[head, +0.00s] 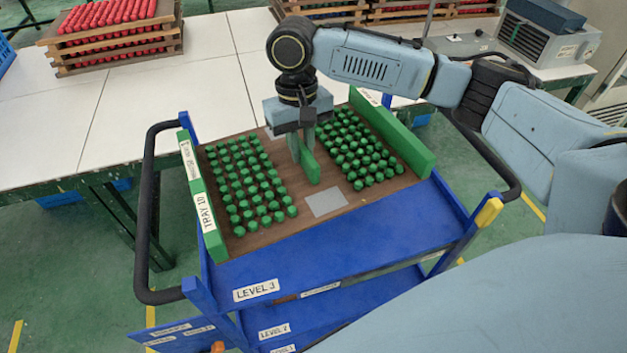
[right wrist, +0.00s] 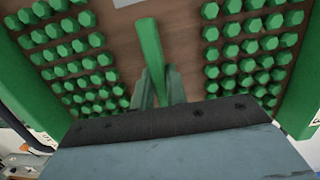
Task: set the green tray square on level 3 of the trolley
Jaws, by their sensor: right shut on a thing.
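The green tray (head: 268,228) has a brown board, green side walls and rows of green pegs. It is over the top shelf of the blue trolley, marked LEVEL 3 (head: 256,291). The tray looks turned a little relative to the shelf's front edge; a blue strip of shelf (head: 390,222) shows in front, wider at the right. I cannot tell whether the tray touches the shelf. My right gripper (head: 305,160) is shut on the tray's green middle handle (head: 310,166). The handle also shows between the fingers in the right wrist view (right wrist: 151,50). My left gripper is not in view.
The trolley has black side handles (head: 147,215) and a lower shelf marked LEVEL 2 (head: 274,331). A white table (head: 130,110) stands behind it, with a wooden tray of red pegs (head: 115,48) at the back left. A grey device (head: 540,42) sits at the back right.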

